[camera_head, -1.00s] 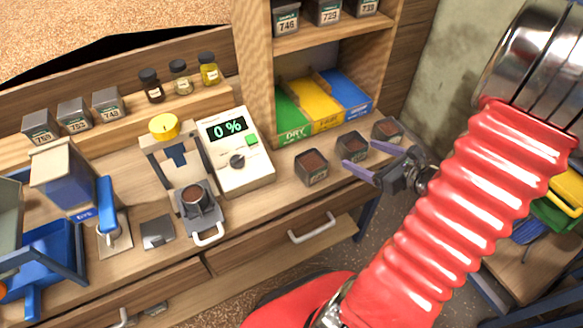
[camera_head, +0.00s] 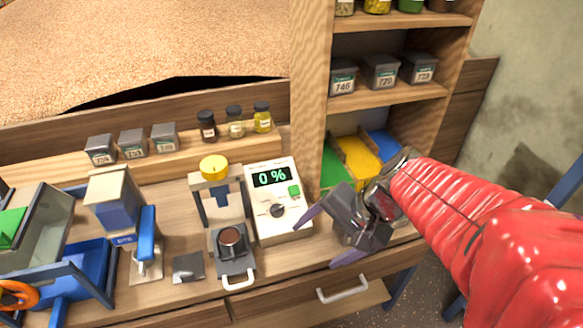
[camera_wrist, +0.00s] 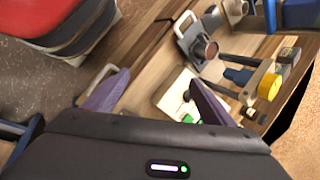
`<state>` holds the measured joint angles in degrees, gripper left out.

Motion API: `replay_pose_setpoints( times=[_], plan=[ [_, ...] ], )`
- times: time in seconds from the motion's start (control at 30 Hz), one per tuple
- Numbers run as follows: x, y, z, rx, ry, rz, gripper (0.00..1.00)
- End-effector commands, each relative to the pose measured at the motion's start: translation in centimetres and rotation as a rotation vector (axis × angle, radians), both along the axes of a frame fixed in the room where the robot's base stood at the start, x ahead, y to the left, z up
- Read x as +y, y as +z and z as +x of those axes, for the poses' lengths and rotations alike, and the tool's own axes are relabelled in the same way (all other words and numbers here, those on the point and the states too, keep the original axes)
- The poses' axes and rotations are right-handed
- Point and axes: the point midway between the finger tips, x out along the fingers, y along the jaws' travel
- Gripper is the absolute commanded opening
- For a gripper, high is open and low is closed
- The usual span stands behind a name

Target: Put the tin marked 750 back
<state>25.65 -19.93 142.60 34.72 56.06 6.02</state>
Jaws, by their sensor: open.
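My gripper (camera_head: 318,243) is open above the bench's front edge, just right of the meter, with nothing between its fingers. Its two purple fingers also show in the wrist view (camera_wrist: 145,95). Small grey labelled tins stand on the back ledge: a left one (camera_head: 100,150), a middle one (camera_head: 133,143) and a right one (camera_head: 164,138). More tins stand on the shelf: one that seems marked 746 (camera_head: 343,79), a middle one (camera_head: 381,72) and a right one (camera_head: 418,68). I cannot read 750 on any label. The bench area behind my gripper is hidden.
A meter (camera_head: 279,205) reads 0 %. Beside it stands a press with a yellow knob (camera_head: 214,166) and a brown-filled cup (camera_head: 231,237). Small jars (camera_head: 235,122) stand on the ledge. Green, yellow (camera_head: 358,160) and blue bins sit under the shelf. A drawer handle (camera_head: 342,290) sticks out in front.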

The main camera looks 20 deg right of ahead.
Motion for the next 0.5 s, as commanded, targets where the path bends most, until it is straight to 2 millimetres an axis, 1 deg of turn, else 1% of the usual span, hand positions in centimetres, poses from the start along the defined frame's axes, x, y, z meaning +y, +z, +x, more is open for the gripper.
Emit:
replay_pose_setpoints(
  times=[0.03, 0.2, 0.4, 0.5],
  plan=[
    [0.6, 0.6, -0.4, -0.026, 0.075, -0.061, 0.78],
    [1.4, 2.4, -1.8, -0.106, 0.304, -0.266, 0.78],
    [1.8, 5.2, -2.8, -0.226, 0.548, -0.506, 0.78],
    [1.9, 6.6, -3.0, -0.283, 0.643, -0.608, 0.78]
  ],
)
